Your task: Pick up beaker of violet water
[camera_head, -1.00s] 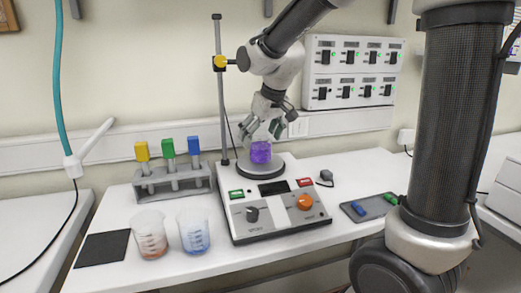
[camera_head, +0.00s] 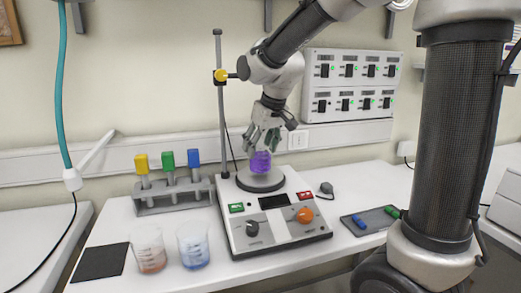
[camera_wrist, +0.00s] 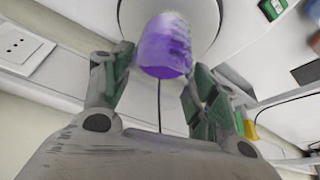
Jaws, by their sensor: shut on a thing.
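The beaker of violet water (camera_head: 260,163) is at the stirrer's round plate (camera_head: 277,184). It looks slightly raised and a little tilted over the plate, though the gap is hard to judge. My gripper (camera_head: 262,142) comes down from above with its fingers shut around the beaker. In the wrist view, the violet beaker (camera_wrist: 165,50) sits between the two green-padded fingertips of my gripper (camera_wrist: 162,66), with the round plate behind it.
The stirrer's front panel (camera_head: 278,229) and the metal stand (camera_head: 222,110) are close by. A rack with stoppered tubes (camera_head: 172,199) and beakers with reddish (camera_head: 150,248) and blue liquid (camera_head: 193,246) stand at left. A black mat (camera_head: 100,262) is front left; a grey tray (camera_head: 370,217) is right.

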